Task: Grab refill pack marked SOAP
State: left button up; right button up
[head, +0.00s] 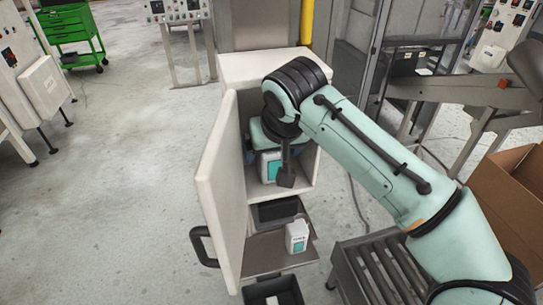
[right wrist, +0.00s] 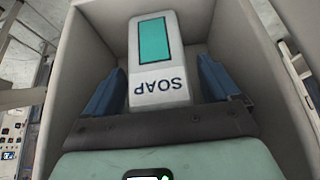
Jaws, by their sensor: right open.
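A white refill pack (right wrist: 160,75) with a teal panel and the word SOAP, upside down in the right wrist view, stands inside a white cabinet (head: 262,66). In the head view, the pack (head: 270,167) shows partly below my right gripper (head: 268,146). My right gripper (right wrist: 163,86) is open, its blue fingers on either side of the pack, with a gap visible at each side. Its fingertips are mostly hidden by my arm in the head view. My left gripper is in neither view.
The cabinet door (head: 222,185) stands open on the left. A roller conveyor (head: 375,272) and cardboard box (head: 512,190) stand right.

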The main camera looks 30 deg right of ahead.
jog(key=shift+w+d+f, duration=0.1)
jog(key=shift+w+f, duration=0.05)
jog(key=shift+f, duration=0.5)
jog(key=shift+w, duration=0.1)
jog(key=c, duration=1.3)
jog(key=shift+o, duration=0.2)
jog(key=shift+r, duration=0.15)
